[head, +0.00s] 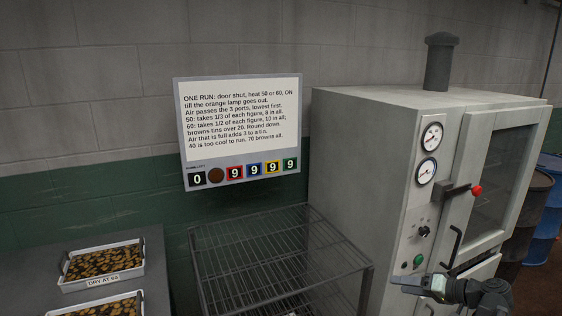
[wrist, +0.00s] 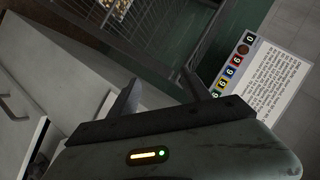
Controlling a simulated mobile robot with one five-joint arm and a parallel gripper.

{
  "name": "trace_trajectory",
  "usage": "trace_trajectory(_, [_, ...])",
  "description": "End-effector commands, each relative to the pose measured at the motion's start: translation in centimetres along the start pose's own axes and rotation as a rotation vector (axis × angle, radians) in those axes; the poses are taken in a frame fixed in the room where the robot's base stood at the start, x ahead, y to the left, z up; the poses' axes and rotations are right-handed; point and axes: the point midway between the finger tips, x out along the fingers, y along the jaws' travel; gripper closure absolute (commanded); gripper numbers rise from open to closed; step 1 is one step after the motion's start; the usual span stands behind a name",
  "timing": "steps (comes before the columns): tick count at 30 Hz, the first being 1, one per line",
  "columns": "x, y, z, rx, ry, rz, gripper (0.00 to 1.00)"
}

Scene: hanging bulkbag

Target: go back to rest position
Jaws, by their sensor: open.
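My gripper (wrist: 160,90) is open and empty in the wrist view, its two dark fingers standing apart with nothing between them. In the head view my gripper (head: 405,284) is at the lower right, in front of the pale oven cabinet (head: 368,160), and points left. I cannot tell whether it touches the cabinet. Part of my arm shows at the bottom right edge.
The cabinet has two gauges (head: 431,137), a red-knobbed handle (head: 476,190) and a green button (head: 418,261). A wire rack (head: 290,250) stands left of it. Filled trays (head: 103,263) lie on a dark bench. A sign (head: 240,130) hangs above. Barrels (head: 527,210) stand right.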

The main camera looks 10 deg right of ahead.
Motion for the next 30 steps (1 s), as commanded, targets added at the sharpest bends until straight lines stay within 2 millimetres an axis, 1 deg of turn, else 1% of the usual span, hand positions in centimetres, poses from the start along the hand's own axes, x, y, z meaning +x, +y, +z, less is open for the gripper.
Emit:
trace_trajectory(1, [2.6, -2.1, 1.1, 0.002, -0.087, 0.019, 0.44])
trace_trajectory(2, [4.3, -3.0, 2.1, 0.004, -0.147, 0.040, 0.44])
trace_trajectory(3, [6.5, -4.3, 3.6, 0.006, -0.229, 0.075, 0.44])
trace_trajectory(5, [9.6, -6.2, 6.2, 0.001, -0.355, 0.142, 0.44])
trace_trajectory(6, [11.3, -7.5, 7.9, -0.009, -0.433, 0.192, 0.44])
trace_trajectory(8, [13.5, -9.4, 10.4, -0.031, -0.540, 0.277, 0.44])
trace_trajectory(9, [14.6, -10.6, 12.0, -0.051, -0.603, 0.338, 0.44])
trace_trajectory(12, [16.6, -13.4, 15.3, -0.121, -0.723, 0.495, 0.44])
trace_trajectory(15, [17.6, -15.4, 17.4, -0.191, -0.783, 0.627, 0.44])
trace_trajectory(19, [18.1, -17.1, 18.7, -0.259, -0.810, 0.742, 0.44])
trace_trajectory(22, [18.2, -17.5, 19.1, -0.282, -0.813, 0.782, 0.44])
trace_trajectory(30, [18.3, -17.4, 19.1, -0.285, -0.812, 0.789, 0.44])
